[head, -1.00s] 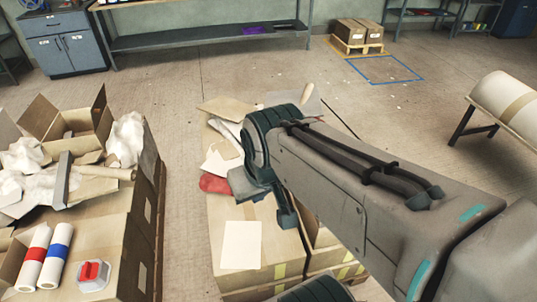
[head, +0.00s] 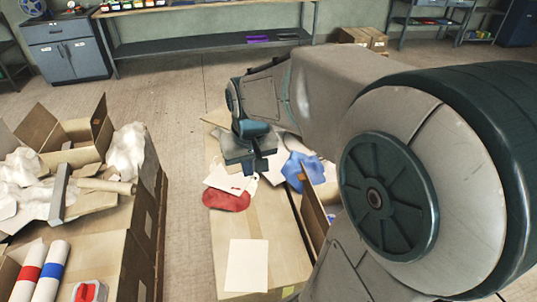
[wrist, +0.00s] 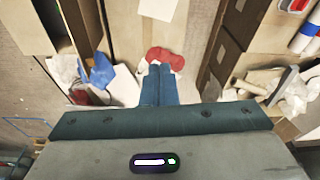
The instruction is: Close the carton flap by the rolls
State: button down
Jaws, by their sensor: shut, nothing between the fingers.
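Two white rolls, one with a red band (head: 28,272) and one with a blue band (head: 53,270), lie on a carton at the lower left. A brown flap (head: 9,275) stands raised at their left, partly cut off by the picture edge. Behind them is an open carton with raised flaps (head: 102,125). The blue-banded roll (wrist: 304,36) also shows at the right of the wrist view. My gripper (head: 260,170) is shut and empty, pointing down above the cartons in the middle, well right of the rolls and touching no flap. In the wrist view its fingers (wrist: 160,70) are together.
A red item (head: 227,200), a blue cloth (head: 303,172) and paper sheets (head: 246,265) lie on the middle cartons below my gripper. White crumpled material (head: 127,150) and a tube (head: 105,186) lie on the left cartons. A floor gap (head: 185,190) separates both groups.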

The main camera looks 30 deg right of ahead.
jog(key=w+d+f+m+g+h+b, duration=0.1)
jog(key=w+d+f+g+h+b, duration=0.1)
jog(key=w+d+f, duration=0.65)
jog(key=w+d+f+m+g+h+b, duration=0.1)
jog(key=w+d+f+h+b, duration=0.15)
jog(key=w+d+f, duration=0.6)
jog(key=p+x, duration=0.4)
jog(key=x, duration=0.9)
jog(key=shift+s+d, duration=0.2)
jog(key=shift+s, duration=0.15)
jog(key=shift+r+n, duration=0.1)
jog(key=shift+n, duration=0.2)
